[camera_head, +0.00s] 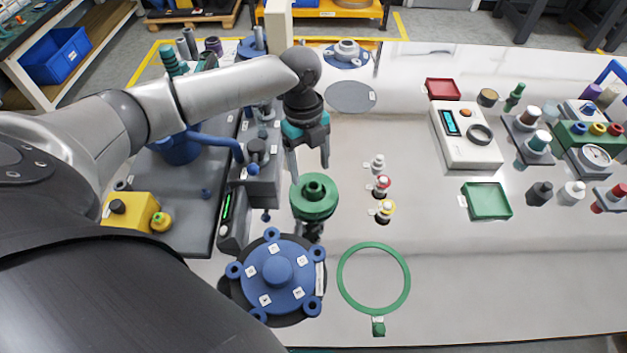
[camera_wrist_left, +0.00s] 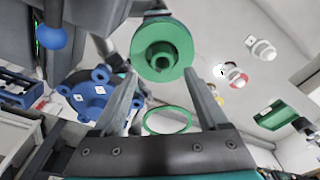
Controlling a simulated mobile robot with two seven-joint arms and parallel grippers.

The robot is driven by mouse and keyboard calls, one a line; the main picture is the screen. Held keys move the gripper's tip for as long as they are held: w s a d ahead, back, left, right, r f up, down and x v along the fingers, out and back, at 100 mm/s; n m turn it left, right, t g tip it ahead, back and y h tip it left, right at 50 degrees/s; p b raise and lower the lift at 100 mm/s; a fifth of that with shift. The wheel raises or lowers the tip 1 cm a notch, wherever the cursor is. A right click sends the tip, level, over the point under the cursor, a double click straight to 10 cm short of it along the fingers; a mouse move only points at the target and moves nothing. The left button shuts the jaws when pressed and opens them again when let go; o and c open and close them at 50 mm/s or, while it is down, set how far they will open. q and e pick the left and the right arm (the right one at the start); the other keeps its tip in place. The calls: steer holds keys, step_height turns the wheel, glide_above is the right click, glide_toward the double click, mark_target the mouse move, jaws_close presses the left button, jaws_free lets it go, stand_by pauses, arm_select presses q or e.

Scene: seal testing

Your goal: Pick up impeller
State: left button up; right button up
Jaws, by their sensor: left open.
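The impeller (camera_head: 301,205) is a green disc with a raised hub and a central hole. It sits upright over a dark support, whose lower part shows just beneath it. My left gripper (camera_head: 309,165) is open and empty, its fingers pointing down just behind and above the impeller. The wrist view shows the impeller (camera_wrist_left: 181,38) ahead of the two spread fingers (camera_wrist_left: 160,75), near the middle. I cannot tell whether a finger touches it. My right gripper does not show.
A blue flanged cover (camera_head: 278,270) lies in front of the impeller, with a green ring (camera_head: 346,297) to its right. A grey block (camera_head: 262,183) stands close on the left. Small capped bottles (camera_head: 382,184) stand to the right.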

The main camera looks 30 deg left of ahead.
mark_target(313, 181)
arm_select(q)
steer(key=f, duration=0.1)
steer(key=f+b, duration=0.1)
steer(key=f, duration=0.2)
steer(key=shift+d+f+b, duration=0.25)
steer(key=shift+d+b, duration=0.05)
steer(key=shift+b, duration=0.05)
steer(key=shift+f, duration=0.3)
steer(key=c, duration=0.5)
jaws_close()
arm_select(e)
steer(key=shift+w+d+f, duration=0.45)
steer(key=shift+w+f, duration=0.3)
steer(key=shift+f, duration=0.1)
arm_select(q)
steer(key=shift+r, duration=0.1)
